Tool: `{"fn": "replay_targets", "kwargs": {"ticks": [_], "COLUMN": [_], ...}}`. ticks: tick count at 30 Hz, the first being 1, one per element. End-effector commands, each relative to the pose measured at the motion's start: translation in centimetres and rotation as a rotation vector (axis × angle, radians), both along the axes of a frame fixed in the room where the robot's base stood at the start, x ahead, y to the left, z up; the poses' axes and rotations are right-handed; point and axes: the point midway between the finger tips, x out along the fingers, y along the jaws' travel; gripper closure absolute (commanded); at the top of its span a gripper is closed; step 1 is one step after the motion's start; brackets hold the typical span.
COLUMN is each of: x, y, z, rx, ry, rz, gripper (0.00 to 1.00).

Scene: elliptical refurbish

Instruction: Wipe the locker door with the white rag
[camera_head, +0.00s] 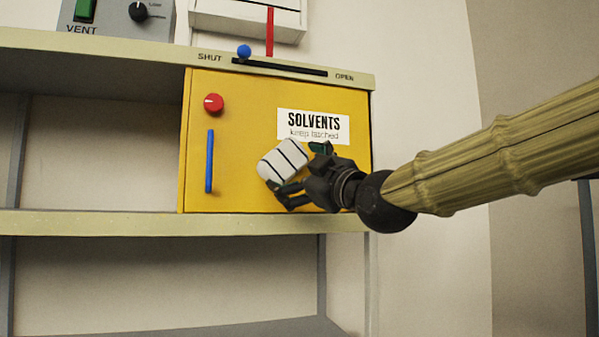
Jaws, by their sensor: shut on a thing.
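The locker door (240,185) is a yellow panel on the shelf unit, facing me and closed. It bears a white "SOLVENTS keep latched" label (313,126), a red knob (213,103) and a blue vertical handle (209,161). My gripper (290,172) is shut on the white rag (282,160), a folded white pad with dark stripes. The rag is in front of the door's lower right part, just below the label. I cannot tell whether it touches the door. My gripper's dark body hides the door's lower right corner area.
Above the door, a slider with a blue ball (244,52) sits at the SHUT end of its dark slot. A grey VENT box (120,17) and a white box with a red upright bar (270,32) are above. The shelves to the left are empty.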

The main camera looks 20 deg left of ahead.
Motion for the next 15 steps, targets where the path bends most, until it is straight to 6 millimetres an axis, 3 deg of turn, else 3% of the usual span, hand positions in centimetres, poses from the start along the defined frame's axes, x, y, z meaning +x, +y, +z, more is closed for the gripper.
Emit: {"fn": "replay_targets", "kwargs": {"ticks": [15], "x": [0.68], "y": [0.46], "z": [0.05], "rx": [0.000], "ry": [0.000], "rz": [0.000], "gripper": [0.27]}}
